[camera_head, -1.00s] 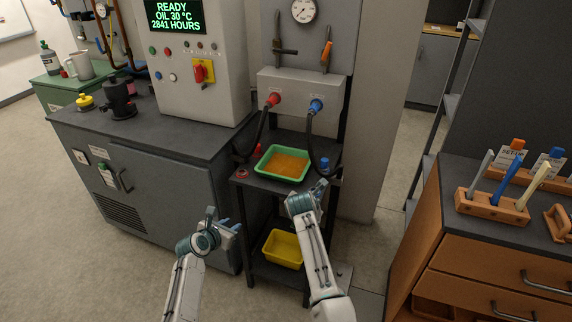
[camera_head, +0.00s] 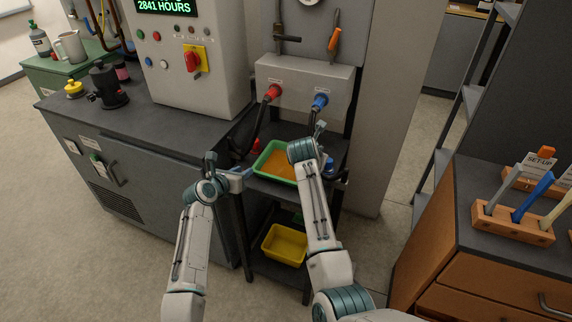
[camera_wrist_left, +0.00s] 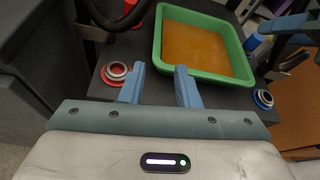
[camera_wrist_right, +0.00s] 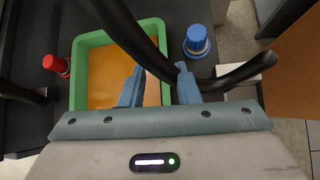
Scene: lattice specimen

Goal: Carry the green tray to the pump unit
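The green tray (camera_head: 262,163), holding a flat orange-brown layer, sits on the upper shelf of a dark stand. My left gripper (camera_head: 244,172) is open at its near left side. In the left wrist view the tray's corner (camera_wrist_left: 157,62) lies just beyond the gap between the fingertips (camera_wrist_left: 160,70). My right gripper (camera_head: 319,138) is open at the tray's right side. In the right wrist view the tray's rim (camera_wrist_right: 163,50) lies around the gap between the fingertips (camera_wrist_right: 160,70). No label names the pump unit; a grey cabinet (camera_head: 135,125) with a control box stands left.
A black hose (camera_wrist_right: 125,30) crosses over the tray near my right fingers. A blue knob (camera_wrist_right: 197,42) and a red knob (camera_wrist_right: 56,64) stand beside the tray. A yellow tray (camera_head: 285,245) is below. The cabinet's front top is mostly clear; a black pot (camera_head: 108,88) stands further left.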

